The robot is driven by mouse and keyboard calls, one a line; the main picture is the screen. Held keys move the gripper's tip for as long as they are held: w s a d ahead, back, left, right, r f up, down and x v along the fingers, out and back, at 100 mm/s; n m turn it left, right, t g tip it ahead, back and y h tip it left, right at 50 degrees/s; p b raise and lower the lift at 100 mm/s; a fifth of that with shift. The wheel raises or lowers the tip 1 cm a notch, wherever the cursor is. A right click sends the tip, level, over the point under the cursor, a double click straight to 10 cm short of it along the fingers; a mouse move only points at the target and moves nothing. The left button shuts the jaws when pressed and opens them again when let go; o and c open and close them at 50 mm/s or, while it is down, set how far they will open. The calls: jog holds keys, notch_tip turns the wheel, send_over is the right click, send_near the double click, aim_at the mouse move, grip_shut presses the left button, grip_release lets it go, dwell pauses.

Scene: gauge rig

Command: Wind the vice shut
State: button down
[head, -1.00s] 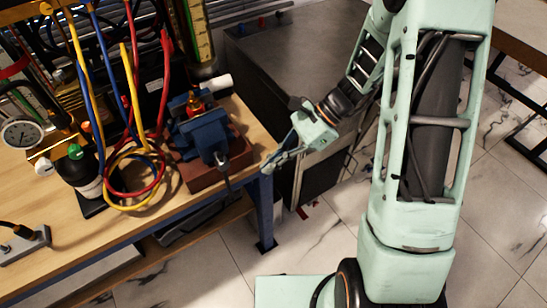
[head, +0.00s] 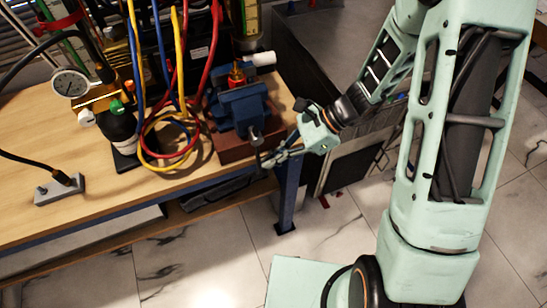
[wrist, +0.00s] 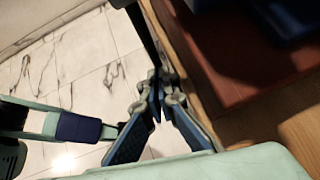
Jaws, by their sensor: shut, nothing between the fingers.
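The blue vice (head: 240,108) stands on a reddish-brown block (head: 226,152) at the near right corner of the bench. A small orange-and-brass piece (head: 237,74) sits at its jaws. The vice's dark screw end (head: 256,138) points toward the bench's front edge. My gripper (head: 266,162) is shut and empty, just in front of and below that screw end. Whether it touches the handle I cannot tell. In the wrist view my gripper's fingertips (wrist: 162,84) come together beside the bench edge. The block (wrist: 240,50) and part of the blue vice (wrist: 285,18) show at upper right there.
Looped red, yellow and blue hoses (head: 170,135) lie left of the vice. A dial gauge (head: 70,83) and a black bottle (head: 120,132) stand further left. A dark cabinet (head: 310,85) stands right of the bench.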

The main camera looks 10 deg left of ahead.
aim_at(259, 166)
jog(key=a+y+b, duration=0.1)
jog(key=s+a+g+y+b, duration=0.1)
jog(key=a+f+g+y+b, duration=0.1)
jog(key=shift+s, duration=0.35)
jog(key=shift+s+a+r+y, duration=0.15)
jog(key=shift+a+r+y, duration=0.05)
jog(key=shift+y, duration=0.2)
